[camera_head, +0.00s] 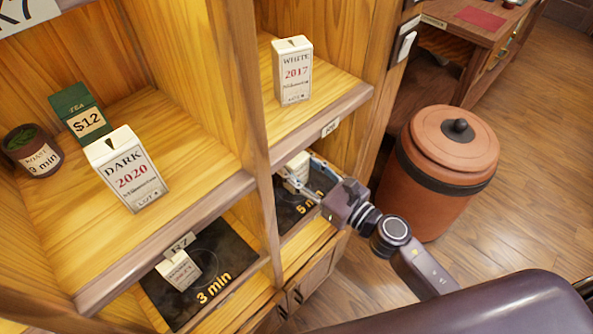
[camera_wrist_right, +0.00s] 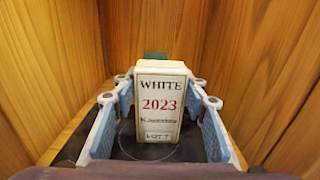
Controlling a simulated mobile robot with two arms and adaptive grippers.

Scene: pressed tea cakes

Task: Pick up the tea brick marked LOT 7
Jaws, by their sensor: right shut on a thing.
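The tea brick marked LOT 7 (camera_wrist_right: 158,105) is a pale upright box reading WHITE 2023. My right gripper (camera_wrist_right: 158,88) is shut on it, with a blue-grey finger along each side. In the head view my right gripper (camera_head: 303,186) reaches into the lower right shelf compartment, and the brick (camera_head: 297,166) shows there partly hidden behind shelf edge and gripper. Whether its base touches the mat is unclear. My left gripper is not in view.
A WHITE 2017 box (camera_head: 293,72) stands on the shelf above. A DARK 2020 box (camera_head: 126,170), a green $12 box (camera_head: 80,112) and a dark cup (camera_head: 34,150) stand left. A lidded clay jar (camera_head: 445,165) stands right of the shelves. Wooden walls closely flank the gripper.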

